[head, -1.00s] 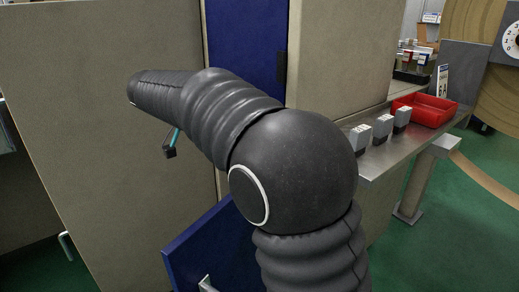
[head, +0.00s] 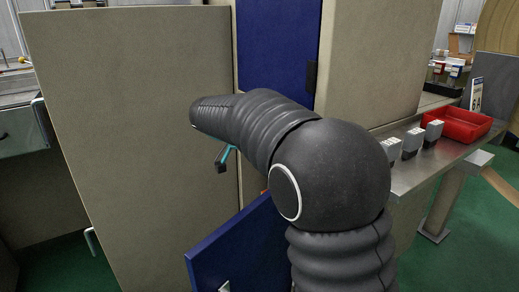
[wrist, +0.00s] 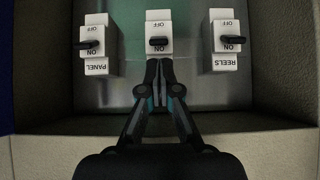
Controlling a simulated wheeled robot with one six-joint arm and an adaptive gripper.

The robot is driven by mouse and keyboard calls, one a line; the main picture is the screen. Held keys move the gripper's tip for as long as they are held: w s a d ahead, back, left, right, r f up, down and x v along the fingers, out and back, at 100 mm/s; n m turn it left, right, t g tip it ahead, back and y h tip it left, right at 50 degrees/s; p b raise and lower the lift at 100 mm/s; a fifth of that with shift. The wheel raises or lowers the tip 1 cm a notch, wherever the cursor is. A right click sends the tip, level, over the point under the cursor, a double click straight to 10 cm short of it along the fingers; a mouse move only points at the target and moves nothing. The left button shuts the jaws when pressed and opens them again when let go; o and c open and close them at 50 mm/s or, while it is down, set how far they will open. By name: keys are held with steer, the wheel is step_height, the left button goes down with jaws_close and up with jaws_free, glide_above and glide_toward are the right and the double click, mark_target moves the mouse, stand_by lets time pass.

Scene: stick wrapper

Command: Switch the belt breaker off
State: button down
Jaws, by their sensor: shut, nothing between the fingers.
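Three white breakers stand in a row on a metal plate in the wrist view: the left one (wrist: 97,44), marked PANEL, the middle one (wrist: 159,28) and the right one (wrist: 224,44), marked REELS. Their lettering appears upside down, with OFF at the top. Each dark lever sits low, at the ON end. The middle breaker's lower label is hidden behind my gripper (wrist: 166,64), so I cannot read its name. My gripper is shut and empty, its tips just below the middle lever; I cannot tell if they touch. The head view hides the breakers behind my arm.
The breakers sit in a recess with beige walls (wrist: 285,70) close on both sides and a ledge below. In the head view, a blue panel (head: 236,248) juts out below my arm. A metal shelf (head: 415,170) with a red tray (head: 458,124) stands at right.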

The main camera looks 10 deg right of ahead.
steer(key=shift+x, duration=1.25)
steer(key=shift+s+a+f+b, duration=0.1)
steer(key=shift+a+f+b, duration=0.15)
steer(key=shift+b, duration=0.5)
steer(key=b, duration=0.2)
steer(key=a+b, duration=0.1)
steer(key=b, duration=0.2)
steer(key=shift+s+a+f+b, duration=0.15)
steer(key=shift+s+f+b, duration=0.15)
steer(key=shift+f+b, duration=0.05)
steer(key=s+a+f+b, duration=0.2)
steer(key=s+a, duration=0.1)
steer(key=a, duration=0.6)
steer(key=shift+s+f, duration=0.25)
steer(key=shift+s, duration=0.1)
